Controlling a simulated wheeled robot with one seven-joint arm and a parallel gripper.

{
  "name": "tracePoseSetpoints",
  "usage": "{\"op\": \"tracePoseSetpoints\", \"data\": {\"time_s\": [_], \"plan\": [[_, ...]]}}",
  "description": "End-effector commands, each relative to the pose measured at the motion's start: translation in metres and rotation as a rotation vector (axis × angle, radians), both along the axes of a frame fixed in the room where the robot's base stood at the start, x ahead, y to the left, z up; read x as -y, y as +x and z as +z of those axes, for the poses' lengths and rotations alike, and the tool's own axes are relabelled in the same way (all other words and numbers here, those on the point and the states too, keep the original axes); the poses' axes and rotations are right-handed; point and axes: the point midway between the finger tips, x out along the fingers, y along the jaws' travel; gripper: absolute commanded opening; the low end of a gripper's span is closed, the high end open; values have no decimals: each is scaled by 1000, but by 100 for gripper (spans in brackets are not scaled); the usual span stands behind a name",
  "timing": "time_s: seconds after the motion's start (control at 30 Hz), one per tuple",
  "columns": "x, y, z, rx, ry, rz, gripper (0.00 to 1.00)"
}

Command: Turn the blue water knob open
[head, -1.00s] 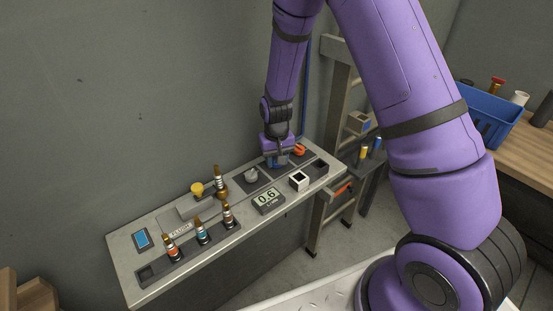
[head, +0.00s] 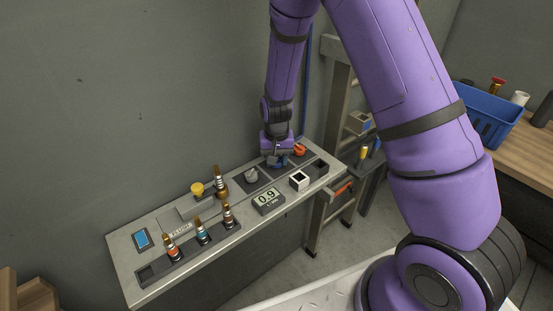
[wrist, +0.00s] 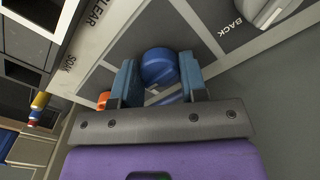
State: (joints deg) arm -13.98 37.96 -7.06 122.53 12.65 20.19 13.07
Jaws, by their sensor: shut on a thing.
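The blue water knob (wrist: 159,66) shows in the wrist view between the two blue finger pads of my gripper (wrist: 159,80). The jaws are shut on it, one pad on each side. In the head view my gripper (head: 278,162) points down at the far right part of the grey panel (head: 127,273), and mostly hides the knob. A small display (head: 268,199) on the panel reads 0.9 L/min.
A pale grey knob (head: 251,175) sits left of my gripper, and an orange knob (head: 299,149) close on its right. Several nozzles, one a teal-banded nozzle (head: 202,233), stand at the panel's left. A white-rimmed block (head: 299,181) stands near the front edge.

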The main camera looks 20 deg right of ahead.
Motion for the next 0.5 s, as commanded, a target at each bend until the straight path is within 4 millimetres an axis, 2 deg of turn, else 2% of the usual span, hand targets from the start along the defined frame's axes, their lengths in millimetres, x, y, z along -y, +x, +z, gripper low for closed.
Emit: {"op": "tracePoseSetpoints", "data": {"time_s": [0.03, 0.1, 0.13, 0.5], "plan": [[0, 1, 0, 2, 0, -1, 46], [0, 1, 0, 2, 0, -1, 63], [0, 1, 0, 2, 0, -1, 65], [0, 1, 6, 2, 0, 1, 65]]}}
